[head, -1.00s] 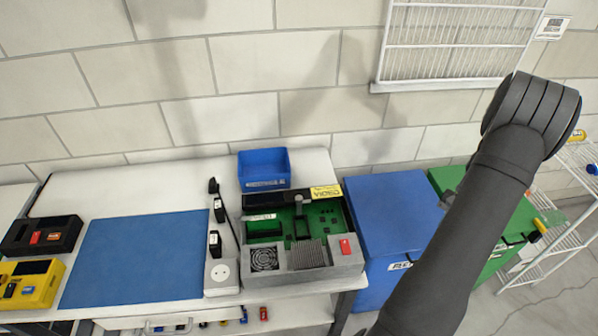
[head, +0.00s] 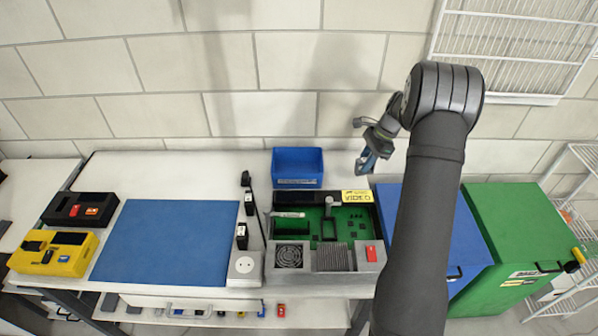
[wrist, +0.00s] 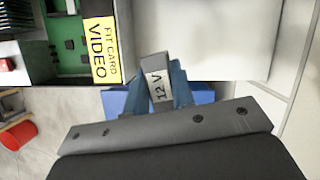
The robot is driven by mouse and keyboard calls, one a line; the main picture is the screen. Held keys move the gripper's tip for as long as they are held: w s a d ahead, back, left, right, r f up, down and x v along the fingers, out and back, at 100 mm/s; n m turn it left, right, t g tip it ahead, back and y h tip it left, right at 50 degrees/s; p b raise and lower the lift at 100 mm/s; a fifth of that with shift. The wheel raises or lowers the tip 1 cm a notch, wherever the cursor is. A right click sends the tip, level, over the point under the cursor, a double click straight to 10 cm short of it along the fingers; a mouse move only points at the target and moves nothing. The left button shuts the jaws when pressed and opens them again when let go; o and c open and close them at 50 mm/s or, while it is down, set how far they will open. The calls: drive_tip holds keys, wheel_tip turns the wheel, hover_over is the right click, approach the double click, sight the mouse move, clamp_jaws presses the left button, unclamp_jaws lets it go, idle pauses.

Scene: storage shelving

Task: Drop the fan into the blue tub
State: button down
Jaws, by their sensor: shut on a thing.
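My gripper (head: 368,162) is above the right back edge of the table, right of the blue tub (head: 298,166) and behind the open case. In the wrist view its blue fingers are shut on a grey block (wrist: 154,64) with a white "12 V" label; only one narrow side shows, so I cannot tell whether it is a fan. The tub stands upright at the back of the table, its inside looking empty from here. A round fan grille (head: 289,256) shows in the front left corner of the case.
The open case (head: 370,270) with a green board is in front of the tub. Large blue (head: 466,245) and green (head: 520,235) lidded bins stand right of the table. A blue mat (head: 165,240) lies left. Free white table lies behind the mat.

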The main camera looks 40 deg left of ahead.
drive_tip(key=s+a+r+m, duration=0.1)
drive_tip(key=s+a+r, duration=0.1)
drive_tip(key=s+a, duration=0.5)
drive_tip(key=s+a+r+m, duration=0.15)
drive_tip(key=s+a, duration=0.25)
drive_tip(key=a, duration=0.6)
drive_tip(key=shift+y, duration=0.4)
drive_tip(key=shift+a+f, duration=0.15)
drive_tip(key=shift+f, duration=1.1)
drive_tip(key=shift+a+f, duration=0.15)
drive_tip(key=shift+f, duration=1.1)
drive_tip(key=c, duration=1.1)
unclamp_jaws()
drive_tip(key=shift+c, duration=0.2)
drive_tip(key=v, duration=1.7)
drive_tip(key=shift+s+r, duration=0.25)
drive_tip(key=shift+r, duration=0.05)
drive_tip(key=shift+f, duration=0.1)
